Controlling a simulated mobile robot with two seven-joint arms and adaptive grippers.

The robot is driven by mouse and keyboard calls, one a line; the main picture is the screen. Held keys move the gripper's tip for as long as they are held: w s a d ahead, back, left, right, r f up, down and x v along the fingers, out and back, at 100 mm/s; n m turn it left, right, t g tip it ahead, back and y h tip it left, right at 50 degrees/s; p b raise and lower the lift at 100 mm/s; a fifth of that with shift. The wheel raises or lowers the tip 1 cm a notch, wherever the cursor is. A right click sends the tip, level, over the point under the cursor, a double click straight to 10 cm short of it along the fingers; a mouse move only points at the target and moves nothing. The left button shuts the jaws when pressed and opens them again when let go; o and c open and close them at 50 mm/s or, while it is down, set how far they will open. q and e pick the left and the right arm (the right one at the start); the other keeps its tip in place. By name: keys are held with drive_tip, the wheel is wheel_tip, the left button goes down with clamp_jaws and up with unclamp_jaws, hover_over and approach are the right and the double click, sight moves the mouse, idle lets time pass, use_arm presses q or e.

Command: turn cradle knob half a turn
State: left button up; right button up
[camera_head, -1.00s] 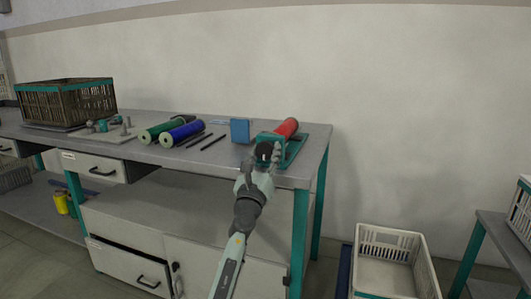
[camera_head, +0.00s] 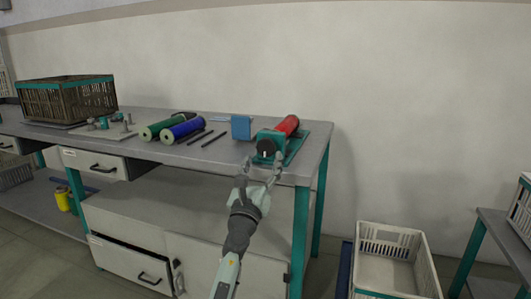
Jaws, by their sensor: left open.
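The cradle (camera_head: 295,147) is a teal frame near the right end of the grey workbench. It bears a red bobbin (camera_head: 288,125). Its round black knob (camera_head: 265,147) faces the front of the bench and carries a pale mark. My left gripper (camera_head: 262,163) is in front of and just below the knob. Its fingers are spread apart with nothing between them. From this view I cannot tell whether a fingertip touches the knob. My right gripper is not in view.
A blue block (camera_head: 241,128) stands left of the cradle. Dark rods (camera_head: 213,139), a blue bobbin (camera_head: 183,130) and a green bobbin (camera_head: 156,128) lie further left. A slatted crate (camera_head: 66,98) stands at the far left. A white crate (camera_head: 393,243) is on the right.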

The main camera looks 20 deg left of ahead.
use_arm(q)
drive_tip(key=v, duration=0.7)
drive_tip(key=shift+r, duration=0.1)
